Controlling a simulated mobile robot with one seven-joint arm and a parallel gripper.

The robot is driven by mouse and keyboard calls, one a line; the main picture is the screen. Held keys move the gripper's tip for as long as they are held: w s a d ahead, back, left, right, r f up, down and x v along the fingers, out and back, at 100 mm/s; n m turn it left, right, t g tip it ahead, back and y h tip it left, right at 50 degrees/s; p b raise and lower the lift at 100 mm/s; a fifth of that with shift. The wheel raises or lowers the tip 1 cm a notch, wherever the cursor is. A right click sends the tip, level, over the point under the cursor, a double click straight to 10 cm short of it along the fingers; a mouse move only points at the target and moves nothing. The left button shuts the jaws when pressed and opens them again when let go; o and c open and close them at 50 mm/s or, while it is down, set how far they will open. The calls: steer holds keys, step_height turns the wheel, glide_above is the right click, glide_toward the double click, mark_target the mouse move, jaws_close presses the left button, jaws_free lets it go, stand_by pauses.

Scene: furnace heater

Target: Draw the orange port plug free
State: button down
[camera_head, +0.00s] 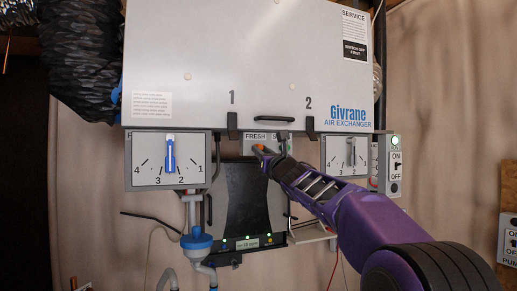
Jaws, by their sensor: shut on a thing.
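The orange port plug (260,148) shows as a small orange patch just below the FRESH label, under the middle of the air exchanger's cover. My gripper (268,155) reaches in from the lower right and is shut on the plug. The fingers and the arm hide most of the plug. I cannot tell from this view whether the plug is seated in its port or clear of it.
The large grey cover (215,60) hangs above, with a black handle (288,118). A left dial (168,160) with a blue pointer and a right dial (350,158) flank the gripper. A dark panel (247,200) with lit indicators and a blue-white pipe fitting (197,240) are below.

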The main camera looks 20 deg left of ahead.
steer(key=shift+s, duration=0.1)
steer(key=shift+s+d+b, duration=0.85)
steer(key=shift+s+b, duration=0.25)
steer(key=shift+b, duration=0.1)
steer(key=shift+s+d+b, duration=0.65)
steer(key=shift+s+b, duration=0.05)
steer(key=shift+s, duration=0.1)
steer(key=shift+s+d+b, duration=0.6)
steer(key=shift+s+b, duration=0.05)
steer(key=shift+s, duration=0.15)
